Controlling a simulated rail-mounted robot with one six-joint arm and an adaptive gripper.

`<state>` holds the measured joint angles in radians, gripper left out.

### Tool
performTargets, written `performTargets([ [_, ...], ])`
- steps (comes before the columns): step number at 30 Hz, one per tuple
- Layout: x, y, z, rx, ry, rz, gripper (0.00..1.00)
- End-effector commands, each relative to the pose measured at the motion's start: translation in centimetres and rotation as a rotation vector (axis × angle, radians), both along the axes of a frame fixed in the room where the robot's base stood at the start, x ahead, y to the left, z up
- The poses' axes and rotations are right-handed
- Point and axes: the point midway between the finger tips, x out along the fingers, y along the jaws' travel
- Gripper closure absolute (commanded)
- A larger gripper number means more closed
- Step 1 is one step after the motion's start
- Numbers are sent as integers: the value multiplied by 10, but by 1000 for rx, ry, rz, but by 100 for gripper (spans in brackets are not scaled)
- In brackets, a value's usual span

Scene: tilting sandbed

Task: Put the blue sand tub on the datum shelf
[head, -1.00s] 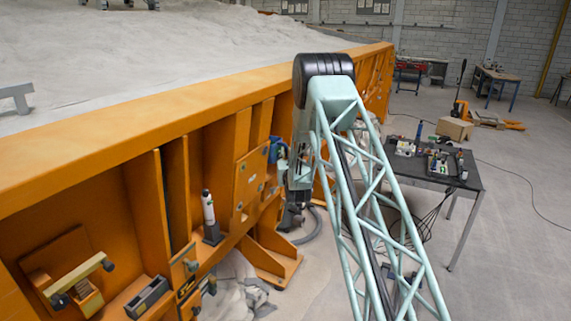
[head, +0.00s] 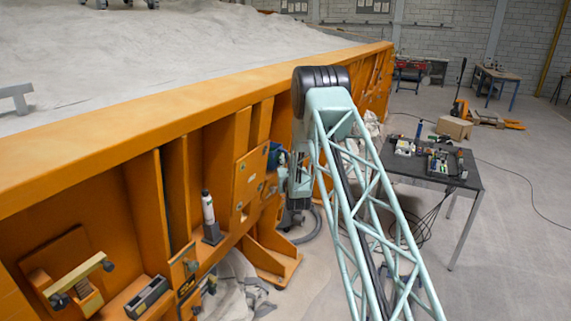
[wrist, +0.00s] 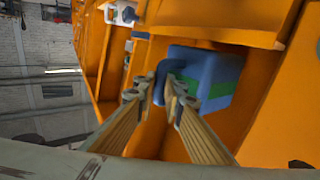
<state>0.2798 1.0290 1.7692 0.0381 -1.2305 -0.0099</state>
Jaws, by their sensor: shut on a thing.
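The blue sand tub (wrist: 212,78) has a green band and shows large in the wrist view, rotated by the camera's tilt. My gripper (wrist: 160,84) is shut on its blue handle-like part at the tub's near side. In the head view a small part of the tub (head: 275,154) shows beside my gripper (head: 291,180), close to the orange side frame; my arm hides the rest. Orange surfaces lie around the tub in the wrist view; I cannot tell whether it touches them. I cannot tell which orange ledge is the datum shelf.
The orange sandbed wall (head: 120,155) with ribs and ledges runs along the left. A white bottle (head: 208,208) stands in a dark holder, and a grey open box (head: 147,297) sits on a low ledge. A dark worktable (head: 435,172) with tools stands at right; open floor surrounds it.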

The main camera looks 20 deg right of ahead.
Motion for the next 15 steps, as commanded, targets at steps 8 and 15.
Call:
performTargets([
  [8,3,2,-16,0,-1,0,100],
  [15,3,3,-18,0,-1,0,100],
])
